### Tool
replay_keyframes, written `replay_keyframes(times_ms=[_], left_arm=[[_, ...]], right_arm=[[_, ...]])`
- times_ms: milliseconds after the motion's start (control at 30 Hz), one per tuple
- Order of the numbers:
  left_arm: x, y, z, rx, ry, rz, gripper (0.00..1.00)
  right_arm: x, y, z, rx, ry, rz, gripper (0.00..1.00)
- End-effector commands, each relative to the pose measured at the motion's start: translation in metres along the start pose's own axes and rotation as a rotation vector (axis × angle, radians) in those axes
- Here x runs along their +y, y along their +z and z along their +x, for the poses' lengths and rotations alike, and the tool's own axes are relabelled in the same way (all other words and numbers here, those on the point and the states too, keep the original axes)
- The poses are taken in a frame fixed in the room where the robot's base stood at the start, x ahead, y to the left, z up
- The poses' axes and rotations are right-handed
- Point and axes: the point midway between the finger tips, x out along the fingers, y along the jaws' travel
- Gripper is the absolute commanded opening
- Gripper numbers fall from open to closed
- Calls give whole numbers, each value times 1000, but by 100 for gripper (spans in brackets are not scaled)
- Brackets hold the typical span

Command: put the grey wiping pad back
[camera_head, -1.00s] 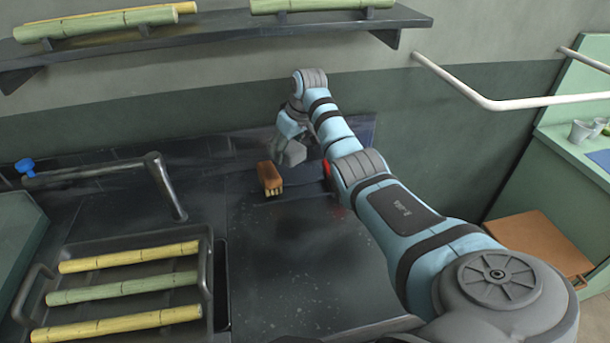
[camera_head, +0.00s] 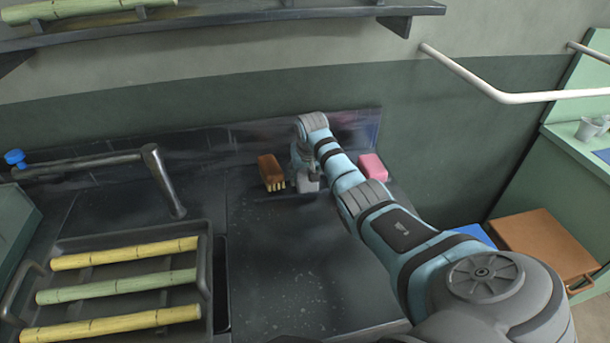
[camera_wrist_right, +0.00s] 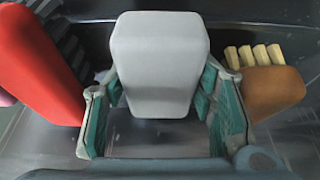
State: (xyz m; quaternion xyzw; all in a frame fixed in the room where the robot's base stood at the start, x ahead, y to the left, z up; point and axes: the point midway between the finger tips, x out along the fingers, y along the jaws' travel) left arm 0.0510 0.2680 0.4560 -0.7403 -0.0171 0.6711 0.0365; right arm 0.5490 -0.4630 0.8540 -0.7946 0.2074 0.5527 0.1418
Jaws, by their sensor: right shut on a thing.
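The grey wiping pad (camera_head: 307,184) is a pale grey block with rounded edges. It is low over the dark worktop (camera_head: 290,270), near the back wall, between the brush and the pink block. I cannot tell whether it touches the worktop. My right gripper (camera_head: 306,174) is shut on it from above. In the right wrist view the pad (camera_wrist_right: 160,65) is upright between the two green-lined fingers of the gripper (camera_wrist_right: 163,98). My left gripper is not in view.
A brown brush (camera_head: 271,170) with pale bristles stands just left of the pad. A pink block (camera_head: 373,166) stands to the right, partly behind my arm. A tray (camera_head: 208,270) with cane pieces is at the left. A metal pipe (camera_head: 100,162) runs behind it.

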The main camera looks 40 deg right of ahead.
Motion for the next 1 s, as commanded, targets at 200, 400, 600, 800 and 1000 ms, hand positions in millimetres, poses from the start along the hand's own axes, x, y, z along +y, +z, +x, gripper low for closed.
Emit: replay_keyframes(times_ms=[200, 400, 600, 800, 1000], left_arm=[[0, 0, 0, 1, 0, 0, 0], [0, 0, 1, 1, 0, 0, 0], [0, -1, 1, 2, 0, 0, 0], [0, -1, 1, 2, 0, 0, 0], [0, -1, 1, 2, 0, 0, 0]], right_arm=[[0, 0, 1, 0, 0, -1, 16], [0, 2, 6, 0, 0, -1, 16], [0, 4, 9, 0, 0, -1, 62], [0, 3, 9, 0, -1, -1, 71], [0, 2, 7, 1, -1, -1, 71]])
